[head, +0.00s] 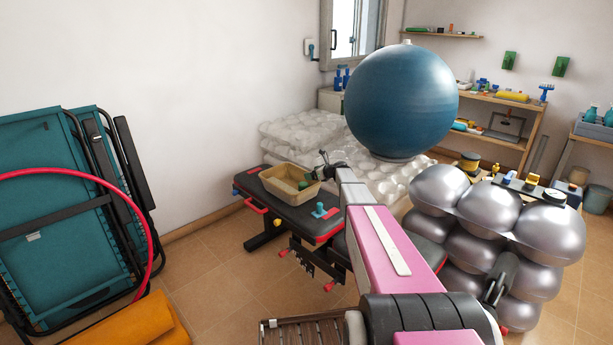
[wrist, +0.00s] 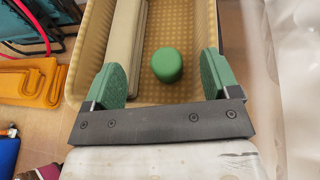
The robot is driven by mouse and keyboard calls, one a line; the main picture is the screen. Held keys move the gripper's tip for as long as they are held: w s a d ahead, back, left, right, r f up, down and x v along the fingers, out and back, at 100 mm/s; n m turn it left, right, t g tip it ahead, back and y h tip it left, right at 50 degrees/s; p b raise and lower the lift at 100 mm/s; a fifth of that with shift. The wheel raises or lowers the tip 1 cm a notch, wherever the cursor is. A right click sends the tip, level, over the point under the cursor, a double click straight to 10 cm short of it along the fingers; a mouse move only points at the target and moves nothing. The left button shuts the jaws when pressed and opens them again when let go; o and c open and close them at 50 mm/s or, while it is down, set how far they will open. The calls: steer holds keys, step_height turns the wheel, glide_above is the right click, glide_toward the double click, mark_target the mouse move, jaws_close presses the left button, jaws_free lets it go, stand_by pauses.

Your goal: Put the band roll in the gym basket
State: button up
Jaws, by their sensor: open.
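The gym basket (head: 268,185) is a tan, open-topped bin standing on a black bench. In the wrist view its textured floor and rim (wrist: 232,45) fill the middle. A small green roll (wrist: 167,65), which looks like the band roll, is inside the basket on its floor, right of a long beige piece. It also shows as a green spot in the head view (head: 303,184). My gripper (wrist: 161,84) is open above the basket's right end, its green-padded fingers apart with nothing held. In the head view my gripper (head: 326,165) is small and dark.
The long beige piece (wrist: 125,45) lies in the basket. A blue object (head: 320,211) stands on the bench (head: 290,218). A big blue ball (head: 401,100) rests on wrapped bundles behind my arm. Grey balls (head: 520,220) are stacked right. Folded teal loungers (head: 50,220) lean left.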

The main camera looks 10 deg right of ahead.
steer(key=s+a+f+n+g+h, duration=0.1)
steer(key=s+n+g+h, duration=0.3)
steer(key=s+n, duration=0.9)
steer(key=s+a+f+n+g+h, duration=0.2)
steer(key=s+n, duration=1.2)
steer(key=s, duration=2.6)
steer(key=a+g+h, duration=0.2)
steer(key=g+h, duration=0.1)
steer(key=shift+s+g+h, duration=0.3)
steer(key=shift+d, duration=0.15)
